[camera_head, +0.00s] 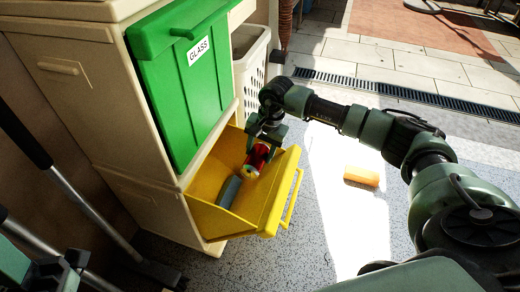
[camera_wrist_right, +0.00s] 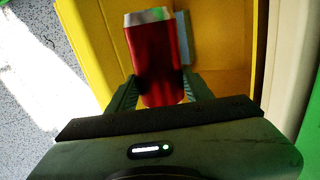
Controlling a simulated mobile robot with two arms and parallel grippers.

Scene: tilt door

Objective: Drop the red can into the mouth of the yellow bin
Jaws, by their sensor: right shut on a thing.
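The red can (camera_head: 258,157) is held in my right gripper (camera_head: 262,150), over the open yellow bin (camera_head: 270,210). In the right wrist view the red can (camera_wrist_right: 154,60), with its silver end, sits between the two fingers of my right gripper (camera_wrist_right: 157,92). The fingers are shut on it. The bin's yellow inside (camera_wrist_right: 222,50) lies behind the can. The bin is tilted out below a green lid. Part of my left gripper (camera_head: 76,262) shows at the lower left; its jaws are not clear.
A grey cylinder (camera_head: 230,191) lies inside the yellow bin. A green GLASS bin (camera_head: 185,90) is above, in a beige cabinet (camera_head: 75,75). An orange cylinder (camera_head: 361,176) lies on the floor to the right. A pale slotted basket (camera_head: 250,70) stands behind. Poles lean at the left.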

